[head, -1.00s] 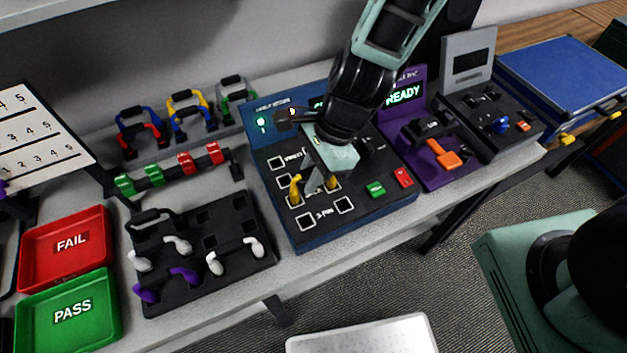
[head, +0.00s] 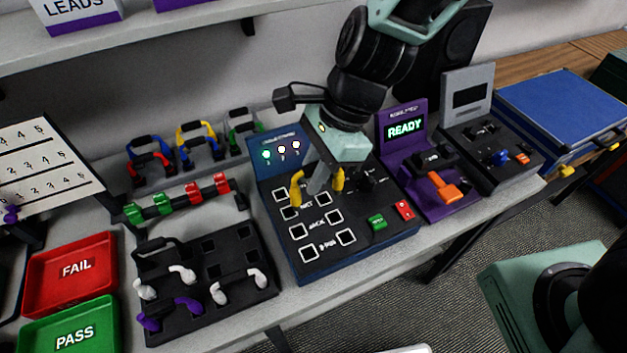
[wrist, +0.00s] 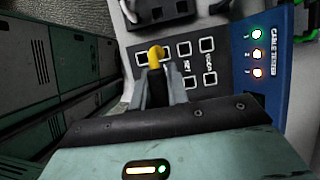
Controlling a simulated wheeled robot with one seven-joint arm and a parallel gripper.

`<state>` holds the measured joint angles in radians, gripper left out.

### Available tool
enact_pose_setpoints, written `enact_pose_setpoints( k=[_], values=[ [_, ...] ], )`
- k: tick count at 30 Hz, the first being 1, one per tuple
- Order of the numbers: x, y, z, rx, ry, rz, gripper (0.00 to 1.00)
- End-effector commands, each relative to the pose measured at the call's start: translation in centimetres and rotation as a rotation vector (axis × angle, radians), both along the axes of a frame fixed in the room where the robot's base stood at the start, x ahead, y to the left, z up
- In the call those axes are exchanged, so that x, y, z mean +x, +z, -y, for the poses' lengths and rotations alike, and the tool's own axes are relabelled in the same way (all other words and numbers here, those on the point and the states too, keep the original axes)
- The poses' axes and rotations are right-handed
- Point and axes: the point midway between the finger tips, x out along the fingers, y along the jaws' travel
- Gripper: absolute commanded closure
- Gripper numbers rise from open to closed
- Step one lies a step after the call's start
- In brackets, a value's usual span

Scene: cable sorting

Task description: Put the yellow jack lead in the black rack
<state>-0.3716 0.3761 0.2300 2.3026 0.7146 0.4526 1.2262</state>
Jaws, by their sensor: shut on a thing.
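The yellow jack lead (head: 296,190) is in my gripper (head: 318,181), with a yellow end showing on each side of the fingers. It appears held just above the blue cable tester's black panel, near the upper sockets; the exact gap is hard to tell. In the wrist view one yellow end (wrist: 155,55) shows beyond the shut fingers (wrist: 158,88); the rest is hidden. The black rack (head: 222,258) lies flat on the bench left of the tester. It holds white leads and a purple lead at its left and front, with empty sockets at its back and right.
The tester (head: 318,267) has green and red buttons. A purple READY station (head: 427,160) stands to its right. Red FAIL (head: 110,245) and green PASS (head: 112,312) trays lie left of the rack. Behind the rack is a bar with green and red leads (head: 178,200).

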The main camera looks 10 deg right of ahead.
Motion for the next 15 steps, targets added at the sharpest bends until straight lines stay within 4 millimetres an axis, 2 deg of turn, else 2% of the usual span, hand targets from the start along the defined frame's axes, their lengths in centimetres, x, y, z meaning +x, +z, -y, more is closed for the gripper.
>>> enact_pose_setpoints(
  k=[3,15],
  values=[
    [0.0,1.0,0.0,0.000,0.000,0.000,1.00],
    [0.0,2.9,0.0,0.000,0.001,0.000,1.00]
  ],
)
